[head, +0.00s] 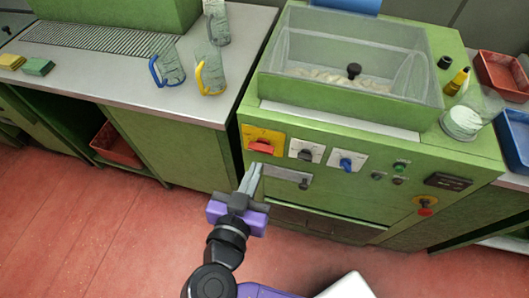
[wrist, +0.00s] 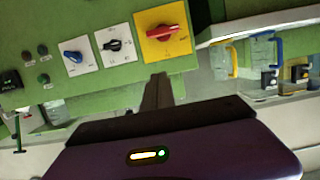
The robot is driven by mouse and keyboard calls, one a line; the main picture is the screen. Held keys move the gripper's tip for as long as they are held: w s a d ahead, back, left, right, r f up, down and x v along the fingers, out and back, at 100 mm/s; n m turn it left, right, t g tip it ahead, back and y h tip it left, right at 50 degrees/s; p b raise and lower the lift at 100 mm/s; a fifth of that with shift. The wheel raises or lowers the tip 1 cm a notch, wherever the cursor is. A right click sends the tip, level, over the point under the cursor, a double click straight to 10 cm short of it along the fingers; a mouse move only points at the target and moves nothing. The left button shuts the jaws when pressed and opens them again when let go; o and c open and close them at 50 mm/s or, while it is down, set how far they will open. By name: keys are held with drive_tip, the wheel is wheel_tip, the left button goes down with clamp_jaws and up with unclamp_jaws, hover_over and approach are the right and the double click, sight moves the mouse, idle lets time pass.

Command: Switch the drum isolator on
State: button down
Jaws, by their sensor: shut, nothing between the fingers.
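A red rotary handle (head: 261,147) sits on a yellow plate (head: 272,134) at the left of the green machine's front; it looks like the isolator. The handle lies roughly level across its plate. The wrist view also shows the red handle (wrist: 166,33) on the yellow plate (wrist: 180,47). My gripper (head: 254,168) is shut and empty, just below the yellow plate and apart from the handle. In the wrist view the closed fingers (wrist: 157,78) point toward the plate's lower edge. The plate's markings are too small to read.
A black switch (head: 305,154) and a blue switch (head: 347,163) sit on white plates to the right. Small buttons (head: 400,166) and a red knob (head: 425,211) are farther right. A metal handle bar (head: 287,176) lies below. Jugs (head: 209,72) stand on the left counter.

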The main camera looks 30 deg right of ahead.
drive_tip(key=p, duration=0.2)
hover_over(265, 146)
drive_tip(key=s+a, duration=0.2)
drive_tip(key=s, duration=0.2)
wheel_tip(265, 146, down, 2)
drive_tip(key=f, duration=0.1)
drive_tip(key=w+f, duration=0.1)
drive_tip(key=f, duration=0.1)
drive_tip(key=shift+d+f, duration=0.1)
drive_tip(key=shift+d, duration=0.1)
drive_tip(key=shift+f, duration=0.65)
drive_tip(key=shift+f+b, duration=0.2)
drive_tip(key=shift+b, duration=0.6)
